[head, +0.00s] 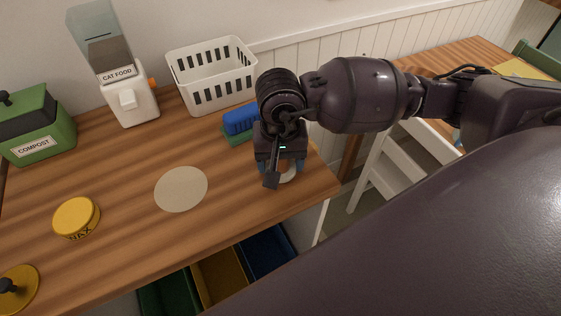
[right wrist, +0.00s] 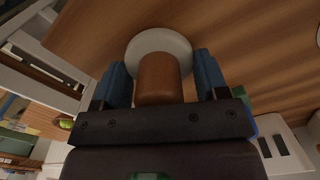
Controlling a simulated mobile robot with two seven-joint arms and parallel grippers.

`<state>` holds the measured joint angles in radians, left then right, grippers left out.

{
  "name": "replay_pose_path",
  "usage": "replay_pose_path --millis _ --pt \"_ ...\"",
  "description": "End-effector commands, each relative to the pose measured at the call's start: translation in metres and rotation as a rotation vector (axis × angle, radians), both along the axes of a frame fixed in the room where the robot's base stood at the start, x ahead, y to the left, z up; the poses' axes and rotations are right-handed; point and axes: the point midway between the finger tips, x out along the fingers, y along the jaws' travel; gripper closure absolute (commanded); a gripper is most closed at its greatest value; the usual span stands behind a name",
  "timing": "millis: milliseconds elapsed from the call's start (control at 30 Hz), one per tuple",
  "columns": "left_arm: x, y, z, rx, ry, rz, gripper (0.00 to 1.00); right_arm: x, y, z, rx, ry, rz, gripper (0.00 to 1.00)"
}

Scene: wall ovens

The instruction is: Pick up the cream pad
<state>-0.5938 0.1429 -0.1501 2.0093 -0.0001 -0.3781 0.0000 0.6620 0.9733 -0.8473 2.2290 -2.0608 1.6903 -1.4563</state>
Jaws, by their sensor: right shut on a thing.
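The cream pad (head: 289,175) is a pale round disc near the right front corner of the wooden counter, mostly hidden by my right gripper (head: 282,168) in the head view. In the right wrist view the pad (right wrist: 160,41) has a brown cylindrical handle (right wrist: 158,78) between the two blue fingers. My right gripper is shut on the pad by this handle. Whether the disc touches the counter is hard to tell. My left gripper is not in view.
A flat pale disc (head: 181,189) lies mid-counter, with a yellow wax tin (head: 76,217) to its left. A blue-and-green brush (head: 240,119) lies behind the gripper, near a white basket (head: 212,75). Coloured bins (head: 220,278) stand below the front edge.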

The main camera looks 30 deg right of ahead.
Motion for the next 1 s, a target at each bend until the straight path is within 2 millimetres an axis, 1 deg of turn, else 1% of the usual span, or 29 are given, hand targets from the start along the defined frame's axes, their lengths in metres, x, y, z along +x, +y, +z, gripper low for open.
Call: replay_pose_path --millis 167,400,600,700,800,1000 --pt "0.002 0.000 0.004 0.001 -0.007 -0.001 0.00 0.001 0.000 0.033 -0.001 -0.008 0.002 0.56" --pt "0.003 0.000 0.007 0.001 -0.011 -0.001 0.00 0.001 0.000 0.095 -0.002 -0.009 0.000 0.56" --pt "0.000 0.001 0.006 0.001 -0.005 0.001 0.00 0.001 0.000 0.143 -0.001 -0.008 0.000 0.56" --pt "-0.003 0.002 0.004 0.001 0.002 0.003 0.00 0.000 0.000 0.161 -0.001 -0.005 0.000 0.56" --pt "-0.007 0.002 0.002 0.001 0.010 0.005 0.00 0.000 0.000 0.175 0.000 -0.004 -0.001 0.56" --pt "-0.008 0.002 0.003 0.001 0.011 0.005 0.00 0.000 0.000 0.190 0.000 -0.001 0.000 0.56"
